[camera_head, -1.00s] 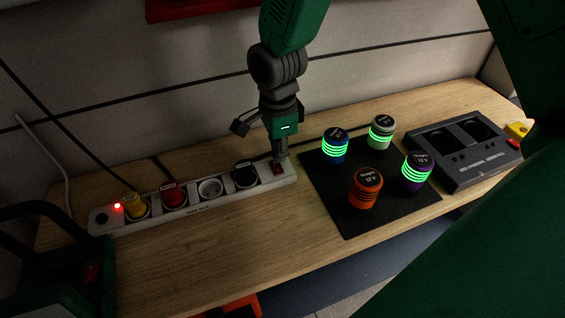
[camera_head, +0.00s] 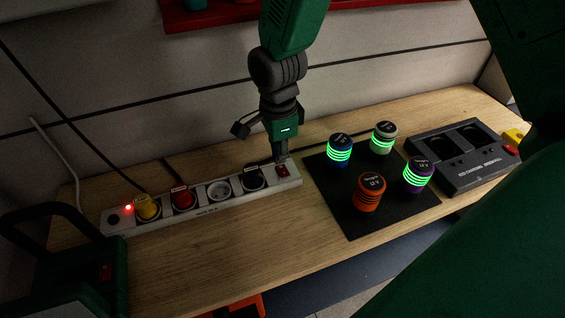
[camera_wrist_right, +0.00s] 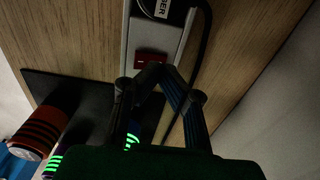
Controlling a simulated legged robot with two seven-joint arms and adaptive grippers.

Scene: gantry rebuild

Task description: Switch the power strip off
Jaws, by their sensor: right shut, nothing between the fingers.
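The white power strip (camera_head: 205,209) lies along the back of the bench, with plugs in several sockets. Its small red light (camera_head: 128,207) is lit at the left end. Its red rocker switch (camera_head: 282,172) is at the right end, and also shows in the right wrist view (camera_wrist_right: 150,61). My right gripper (camera_head: 281,156) is shut and empty, pointing down at the switch. In the right wrist view its fingertips (camera_wrist_right: 152,74) meet right beside the switch. I cannot tell whether they touch it, or which way the rocker is tipped. My left gripper is not in view.
A black mat (camera_head: 340,212) with several cylinders, some with lit green rings, lies right of the strip. A grey charger (camera_head: 462,178) stands further right. A dark green handled thing (camera_head: 108,255) stands at front left. A red shelf (camera_head: 215,19) hangs above. The front bench is bare.

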